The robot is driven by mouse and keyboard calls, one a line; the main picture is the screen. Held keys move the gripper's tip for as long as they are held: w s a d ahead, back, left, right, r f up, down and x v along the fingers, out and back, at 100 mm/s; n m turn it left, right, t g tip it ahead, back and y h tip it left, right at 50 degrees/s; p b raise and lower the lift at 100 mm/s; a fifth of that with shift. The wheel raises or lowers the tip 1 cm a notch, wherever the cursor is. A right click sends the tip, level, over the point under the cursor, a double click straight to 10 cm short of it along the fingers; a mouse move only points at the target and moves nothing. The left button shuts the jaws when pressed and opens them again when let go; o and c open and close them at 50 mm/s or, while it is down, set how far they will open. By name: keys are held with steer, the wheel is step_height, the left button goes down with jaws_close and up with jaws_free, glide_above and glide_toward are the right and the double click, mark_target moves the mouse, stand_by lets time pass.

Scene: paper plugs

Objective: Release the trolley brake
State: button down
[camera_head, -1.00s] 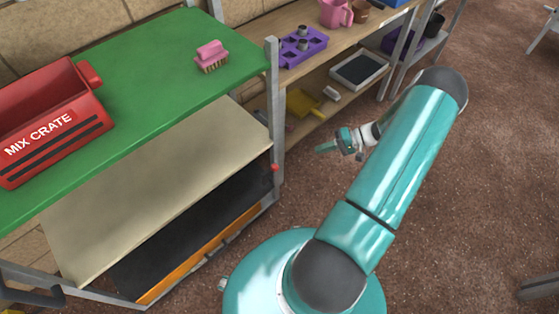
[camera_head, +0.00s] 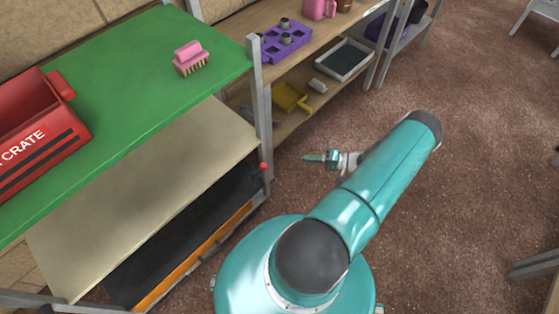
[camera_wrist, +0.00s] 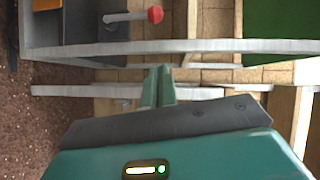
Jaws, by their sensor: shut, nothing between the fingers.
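The trolley brake shows as a lever with a red ball knob (camera_head: 264,166) at the right end of the green-topped trolley (camera_head: 130,75), by its corner post. In the wrist view the red knob (camera_wrist: 155,14) sits at the top, on a pale rod running left. My gripper (camera_head: 308,158) is right of the knob in the head view, apart from it and pointing left toward the trolley. In the wrist view my gripper's fingers (camera_wrist: 158,72) are together and empty, below the knob in the picture.
On the green top are a red crate (camera_head: 60,158) and a pink brush (camera_head: 190,58). A wooden shelf (camera_head: 290,72) beyond holds a purple tray (camera_head: 284,42), a yellow dustpan (camera_head: 290,97) and a framed tray (camera_head: 344,60). The brown floor right of my arm is mostly clear.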

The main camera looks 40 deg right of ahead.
mark_target(264, 173)
steer(key=s+a+x, duration=0.1)
steer(key=a+x, duration=0.1)
steer(key=x, duration=1)
steer(key=shift+a+f, duration=0.3)
steer(key=shift+a, duration=0.1)
steer(key=shift+a, duration=0.1)
